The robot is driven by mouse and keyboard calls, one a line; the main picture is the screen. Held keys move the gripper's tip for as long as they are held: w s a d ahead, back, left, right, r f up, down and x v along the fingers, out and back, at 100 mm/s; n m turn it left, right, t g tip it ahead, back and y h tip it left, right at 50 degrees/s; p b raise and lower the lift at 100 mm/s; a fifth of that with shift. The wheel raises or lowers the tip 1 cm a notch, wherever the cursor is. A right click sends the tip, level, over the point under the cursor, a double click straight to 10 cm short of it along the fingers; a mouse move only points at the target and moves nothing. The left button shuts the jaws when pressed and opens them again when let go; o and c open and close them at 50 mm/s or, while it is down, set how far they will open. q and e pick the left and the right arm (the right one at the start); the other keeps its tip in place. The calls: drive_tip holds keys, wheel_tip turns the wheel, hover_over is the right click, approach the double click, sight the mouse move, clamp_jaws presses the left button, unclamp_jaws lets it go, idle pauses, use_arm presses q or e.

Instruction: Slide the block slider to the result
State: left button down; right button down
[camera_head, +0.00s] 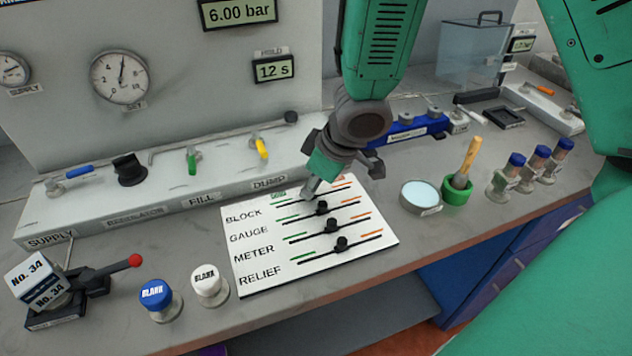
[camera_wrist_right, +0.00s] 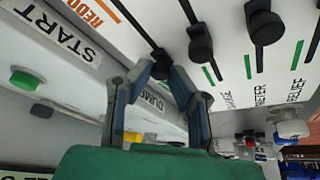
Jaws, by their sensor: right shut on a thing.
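The white slider board (camera_head: 262,270) lies on the bench with rows labelled BLOCK, GAUGE, METER and RELIEF. Each visible track has a green mark on the left and an orange mark on the right. My right gripper (camera_head: 309,188) is at the BLOCK row, somewhat left of mid-track, and hides its knob in the head view. In the right wrist view my right gripper (camera_wrist_right: 164,75) is shut on the black block slider knob (camera_wrist_right: 160,63). The gauge knob (camera_head: 321,208), meter knob (camera_head: 332,225) and relief knob (camera_head: 341,244) sit near mid-track. My left gripper is not in view.
A valve panel (camera_head: 150,200) runs behind the board. A blue BLANK cap (camera_head: 156,294) and a white one (camera_head: 206,281) stand left. A dish (camera_head: 421,196), a green pot (camera_head: 457,190) and blue-capped vials (camera_head: 505,178) stand right.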

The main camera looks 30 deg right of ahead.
sight(274, 204)
drive_tip(key=a, duration=0.2)
drive_tip(key=w+a+p, duration=0.1)
drive_tip(key=a, duration=0.2)
drive_tip(key=shift+w+a+r, duration=0.1)
drive_tip(key=shift+w, duration=0.1)
drive_tip(key=shift+a, duration=0.4)
drive_tip(key=shift+d, duration=0.15)
drive_tip(key=c, duration=1.6)
unclamp_jaws()
drive_tip(key=shift+o, duration=0.6)
drive_tip(key=shift+w, duration=0.1)
drive_tip(key=shift+a, duration=0.2)
